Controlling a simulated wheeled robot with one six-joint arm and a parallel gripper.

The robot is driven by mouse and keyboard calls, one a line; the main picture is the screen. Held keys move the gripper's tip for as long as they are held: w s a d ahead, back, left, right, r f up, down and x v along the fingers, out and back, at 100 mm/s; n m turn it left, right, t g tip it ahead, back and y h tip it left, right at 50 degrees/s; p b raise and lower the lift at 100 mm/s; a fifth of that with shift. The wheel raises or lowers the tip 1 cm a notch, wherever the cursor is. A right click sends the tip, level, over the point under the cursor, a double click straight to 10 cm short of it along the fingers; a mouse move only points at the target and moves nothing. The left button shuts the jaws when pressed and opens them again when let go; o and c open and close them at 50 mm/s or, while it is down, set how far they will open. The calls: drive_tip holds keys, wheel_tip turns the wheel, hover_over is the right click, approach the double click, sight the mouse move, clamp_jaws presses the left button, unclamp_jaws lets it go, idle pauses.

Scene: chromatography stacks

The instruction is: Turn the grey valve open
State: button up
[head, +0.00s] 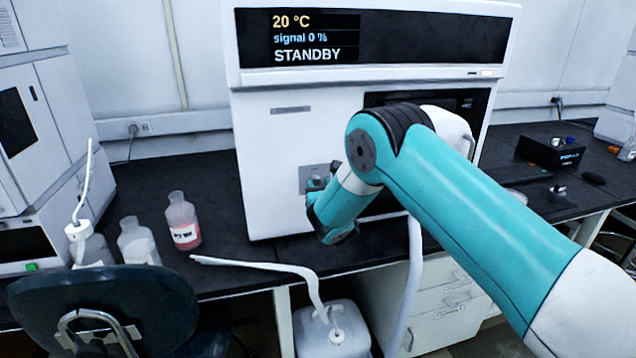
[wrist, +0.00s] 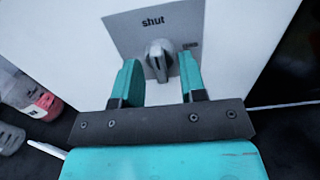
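The grey valve (wrist: 158,62) is a small knob on a grey plate (wrist: 125,30) on the white instrument's front. The word "shut" is printed above the knob. My gripper (wrist: 160,75) is open, with one teal finger on each side of the valve's lower part and a visible gap to it. I cannot tell how deep the fingers reach around the knob. In the head view the plate (head: 305,180) shows just left of my wrist, and my arm hides part of the valve area.
The white instrument (head: 275,210) has a display reading 20 °C, signal 0 %, STANDBY. A pink-filled bottle (head: 183,222) and clear bottles (head: 137,243) stand on the dark bench to the left. A chair (head: 105,300) and a white jug (head: 332,330) are in front.

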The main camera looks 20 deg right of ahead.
drive_tip(key=shift+w, duration=0.2)
drive_tip(key=shift+c, duration=0.2)
clamp_jaws()
drive_tip(key=shift+m, duration=0.3)
drive_tip(key=shift+m+b, duration=5.7)
drive_tip(key=shift+m, duration=2.9)
